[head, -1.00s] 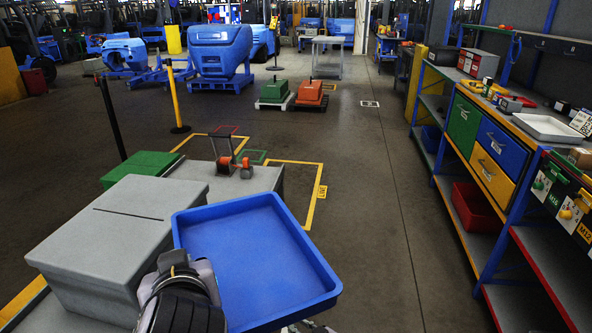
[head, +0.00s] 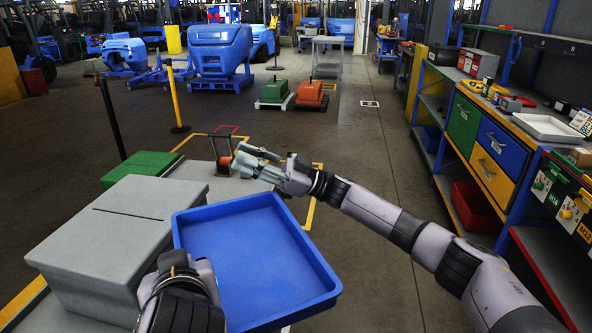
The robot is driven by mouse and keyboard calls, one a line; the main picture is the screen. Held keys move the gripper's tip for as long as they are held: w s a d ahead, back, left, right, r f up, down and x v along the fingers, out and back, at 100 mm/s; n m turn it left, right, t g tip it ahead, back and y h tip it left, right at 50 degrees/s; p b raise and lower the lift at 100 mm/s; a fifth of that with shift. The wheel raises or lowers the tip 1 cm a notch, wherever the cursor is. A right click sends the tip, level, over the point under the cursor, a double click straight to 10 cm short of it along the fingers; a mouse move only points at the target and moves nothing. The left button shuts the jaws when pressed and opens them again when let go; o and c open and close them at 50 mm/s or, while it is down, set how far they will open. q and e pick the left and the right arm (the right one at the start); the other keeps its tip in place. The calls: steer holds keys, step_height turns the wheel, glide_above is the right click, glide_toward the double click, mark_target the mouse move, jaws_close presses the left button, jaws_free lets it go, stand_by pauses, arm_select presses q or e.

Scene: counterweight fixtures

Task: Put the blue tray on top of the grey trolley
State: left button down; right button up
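The blue tray (head: 255,245) is in front of me, empty and open side up. My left wrist comes up at the tray's left edge. Its fingers are hidden, so I cannot see whether they hold the tray. My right gripper (head: 248,162) is beyond the tray's far edge, pointing left, with its fingers apart and nothing between them. A grey trolley (head: 328,41) with an upper and a lower shelf stands far off at the back, beyond the open floor.
A large grey box (head: 110,235) stands close on the left, with a green box (head: 142,165) behind it. A yellow post (head: 176,95) stands further back. Green and orange counterweights (head: 311,93) sit before the trolley. A shelf rack (head: 490,150) lines the right. The central aisle is clear.

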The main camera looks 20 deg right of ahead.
steer(key=s+a+r+n+g+h, duration=0.2)
steer(key=s+a+r+n+g, duration=0.1)
steer(key=s+n+g, duration=0.3)
steer(key=s+a+r+n+g+h, duration=0.2)
steer(key=s+a+r+n+g, duration=0.2)
steer(key=s+n+g, duration=0.2)
arm_select(q)
steer(key=shift+a, duration=0.1)
steer(key=shift+r, duration=0.1)
arm_select(e)
steer(key=n+t+h, duration=0.4)
steer(key=n+h, duration=0.3)
steer(key=h, duration=1.1)
glide_toward(295, 247)
step_height(295, 247, down, 7)
steer(key=shift+s+r, duration=0.1)
steer(key=shift+r, duration=0.1)
